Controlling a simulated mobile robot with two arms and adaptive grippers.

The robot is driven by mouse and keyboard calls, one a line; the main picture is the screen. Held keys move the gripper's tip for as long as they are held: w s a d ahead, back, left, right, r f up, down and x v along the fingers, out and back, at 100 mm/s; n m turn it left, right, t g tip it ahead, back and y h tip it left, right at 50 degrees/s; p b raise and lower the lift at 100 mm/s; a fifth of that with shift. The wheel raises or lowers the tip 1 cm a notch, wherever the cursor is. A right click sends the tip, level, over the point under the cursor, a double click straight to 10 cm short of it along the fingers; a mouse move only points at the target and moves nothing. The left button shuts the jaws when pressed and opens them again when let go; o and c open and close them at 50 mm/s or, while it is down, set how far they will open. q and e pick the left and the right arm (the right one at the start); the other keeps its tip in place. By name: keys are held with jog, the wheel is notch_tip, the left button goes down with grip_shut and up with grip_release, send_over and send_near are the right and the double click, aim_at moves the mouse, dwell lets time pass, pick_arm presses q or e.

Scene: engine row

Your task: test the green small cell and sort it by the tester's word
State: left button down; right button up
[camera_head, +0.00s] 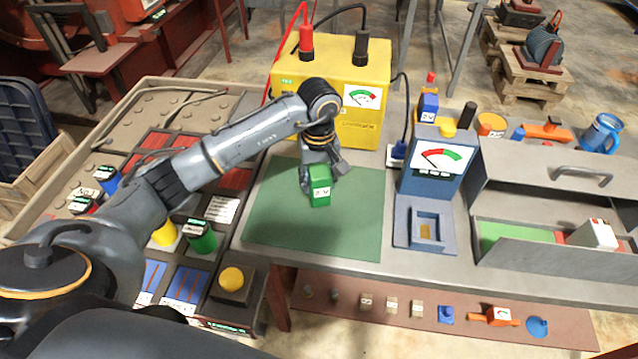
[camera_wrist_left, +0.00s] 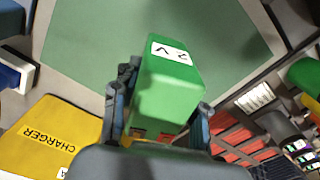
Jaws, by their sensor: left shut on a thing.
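My left gripper (camera_head: 322,176) is shut on the green small cell (camera_head: 320,192), which has a white label. It holds the cell over the green mat (camera_head: 280,222); I cannot tell whether the cell touches the mat. The left wrist view shows the cell (camera_wrist_left: 170,85) between the two fingers (camera_wrist_left: 157,115). The blue tester (camera_head: 432,160) stands right of the mat, with a dial. Its square socket (camera_head: 428,228) in front looks empty. A grey bin (camera_head: 545,255) at the right has a green section (camera_head: 510,233) and a red one, with a white block (camera_head: 598,234) at the red end. My right gripper is not seen.
A yellow charger (camera_head: 345,85) with red and black plugs stands behind the mat. A tray of cells (camera_head: 200,238) and a yellow button (camera_head: 232,280) lie left. A small blue cell (camera_head: 428,104) stands behind the tester. The front of the mat is clear.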

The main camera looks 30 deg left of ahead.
aim_at(319, 189)
pick_arm(q)
jog(key=shift+w+a+f, duration=0.25)
jog(key=shift+w+f, duration=0.35)
jog(key=shift+f, duration=0.05)
notch_tip(319, 189, down, 2)
jog(key=shift+p, duration=0.95)
jog(key=shift+f, duration=0.5)
jog(key=shift+f, duration=0.1)
jog(key=shift+f, duration=0.15)
jog(key=c, duration=0.7)
grip_release()
jog(key=shift+s, duration=0.1)
